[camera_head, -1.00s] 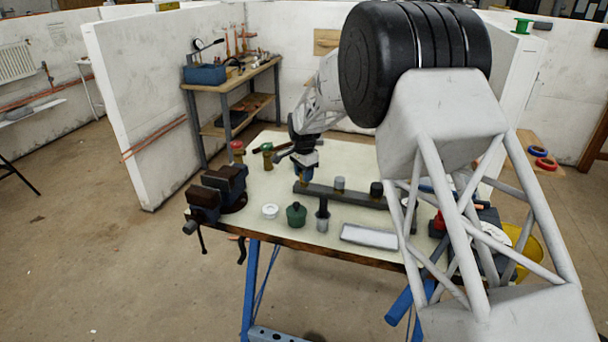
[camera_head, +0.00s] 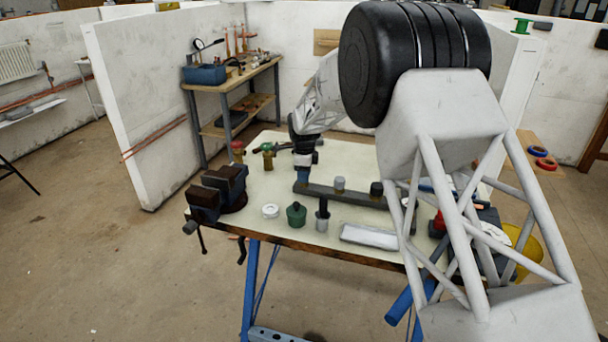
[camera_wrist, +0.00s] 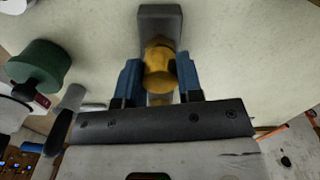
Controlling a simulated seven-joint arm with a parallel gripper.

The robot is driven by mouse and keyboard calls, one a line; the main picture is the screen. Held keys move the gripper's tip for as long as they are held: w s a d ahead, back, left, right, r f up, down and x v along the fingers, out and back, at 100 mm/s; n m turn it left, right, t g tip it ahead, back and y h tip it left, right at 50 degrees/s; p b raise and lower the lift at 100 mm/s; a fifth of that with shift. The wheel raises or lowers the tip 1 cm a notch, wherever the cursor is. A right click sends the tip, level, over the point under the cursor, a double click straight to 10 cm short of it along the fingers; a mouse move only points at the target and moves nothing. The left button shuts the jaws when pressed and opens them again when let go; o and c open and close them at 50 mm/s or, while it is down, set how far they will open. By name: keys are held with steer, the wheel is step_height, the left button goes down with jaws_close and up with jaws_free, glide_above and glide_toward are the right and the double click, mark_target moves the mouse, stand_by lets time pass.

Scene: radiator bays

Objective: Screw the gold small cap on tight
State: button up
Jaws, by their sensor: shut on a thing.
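My gripper (camera_wrist: 158,82) has its two blue fingers shut on the gold small cap (camera_wrist: 159,62), one finger on each side. The cap shows in the wrist view just in front of the end of a dark grey bar (camera_wrist: 160,20). I cannot tell how far it is seated. In the head view my gripper (camera_head: 303,172) is over the left end of the long dark bar (camera_head: 350,197), which lies on the bench. The gold cap is mostly hidden there by the gripper.
A grey post (camera_head: 339,184) and a black cap (camera_head: 376,189) stand along the bar. A vise (camera_head: 222,190), a white disc (camera_head: 270,211), a green pot (camera_head: 296,214), a black-topped bottle (camera_head: 322,214) and a shallow tray (camera_head: 370,237) are on the bench. Brass valves (camera_head: 268,158) stand behind left.

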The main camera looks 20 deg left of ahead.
steer(key=m, duration=0.5)
stand_by(0.3)
steer(key=o, duration=0.9)
steer(key=shift+c, duration=0.2)
